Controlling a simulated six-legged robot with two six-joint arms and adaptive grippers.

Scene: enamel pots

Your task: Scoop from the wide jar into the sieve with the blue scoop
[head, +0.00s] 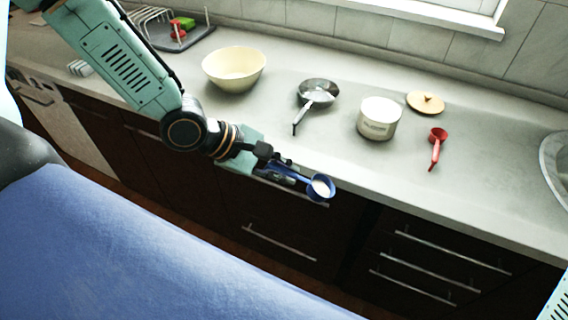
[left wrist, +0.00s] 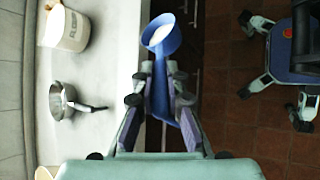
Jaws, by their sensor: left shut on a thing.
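My left gripper (head: 292,174) is shut on the handle of the blue scoop (head: 329,192), in front of the counter's front edge. The scoop's bowl faces up and holds something white; it also shows in the left wrist view (left wrist: 168,48). The wide jar (head: 379,124), cream with dark lettering, stands open on the counter to the right; its contents are not clear. It also shows in the left wrist view (left wrist: 52,28). The sieve (head: 326,97), a round metal vessel with a dark handle, sits on the counter left of the jar. My right gripper is out of view.
A red scoop (head: 435,150) and a tan lid (head: 426,102) lie right of the jar. A cream bowl (head: 234,70) and a dish rack (head: 172,38) stand to the left. A sink (head: 558,165) is at the far right. The counter's front strip is clear.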

